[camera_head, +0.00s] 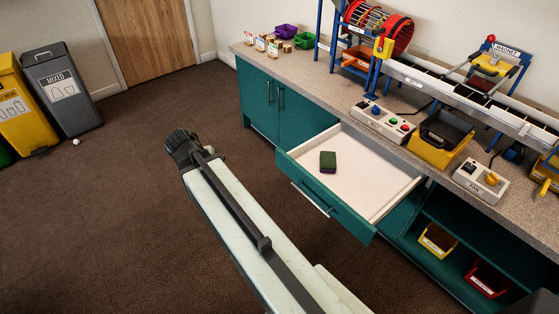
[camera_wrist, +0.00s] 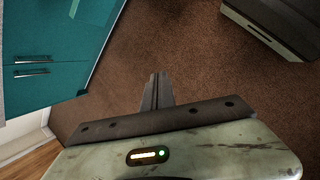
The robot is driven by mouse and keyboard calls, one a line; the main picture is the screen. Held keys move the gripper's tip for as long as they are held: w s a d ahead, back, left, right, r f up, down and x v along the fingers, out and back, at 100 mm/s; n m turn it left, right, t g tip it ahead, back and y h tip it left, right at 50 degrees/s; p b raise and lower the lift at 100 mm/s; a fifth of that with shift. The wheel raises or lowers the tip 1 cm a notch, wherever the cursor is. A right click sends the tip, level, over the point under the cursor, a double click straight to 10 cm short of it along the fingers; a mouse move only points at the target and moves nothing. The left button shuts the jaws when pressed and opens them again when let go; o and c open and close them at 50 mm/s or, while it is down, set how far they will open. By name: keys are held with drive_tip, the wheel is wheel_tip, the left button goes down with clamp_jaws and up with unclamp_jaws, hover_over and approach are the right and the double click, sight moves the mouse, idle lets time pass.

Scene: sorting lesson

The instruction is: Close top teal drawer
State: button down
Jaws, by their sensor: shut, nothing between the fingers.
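The top teal drawer (camera_head: 335,206) stands pulled out from the counter in the head view, with a teal front, a metal handle and a pale inside. A dark green and purple block (camera_head: 328,162) lies in it. My arm reaches up from the bottom edge, left of the drawer front, and ends in a dark joint; my gripper cannot be made out there. In the wrist view my gripper (camera_wrist: 157,92) has its fingers together, with nothing between them, over brown carpet. It is apart from the teal cabinet front (camera_wrist: 45,55) at the left.
The counter (camera_head: 330,97) carries a red drum machine (camera_head: 385,30), control boxes and a yellow bin (camera_head: 440,150). Yellow (camera_head: 438,240) and red (camera_head: 486,278) bins sit on the shelf below. Grey (camera_head: 62,95) and yellow (camera_head: 22,105) waste bins stand far left. Carpet between is mostly clear.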

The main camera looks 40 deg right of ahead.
drive_tip(key=s+d+r+n+h+b, duration=0.1)
drive_tip(key=d+r+n+h+b, duration=0.2)
drive_tip(key=d+n, duration=0.75)
drive_tip(key=m+h+b, duration=0.1)
drive_tip(key=m+b, duration=0.2)
drive_tip(key=b, duration=0.3)
approach(284, 159)
drive_tip(key=shift+n+g, duration=0.25)
drive_tip(key=shift+g, duration=0.15)
drive_tip(key=shift+w+x, duration=0.15)
drive_tip(key=shift+x, duration=1.25)
drive_tip(key=shift+w+x, duration=0.15)
drive_tip(key=shift+x, duration=1.25)
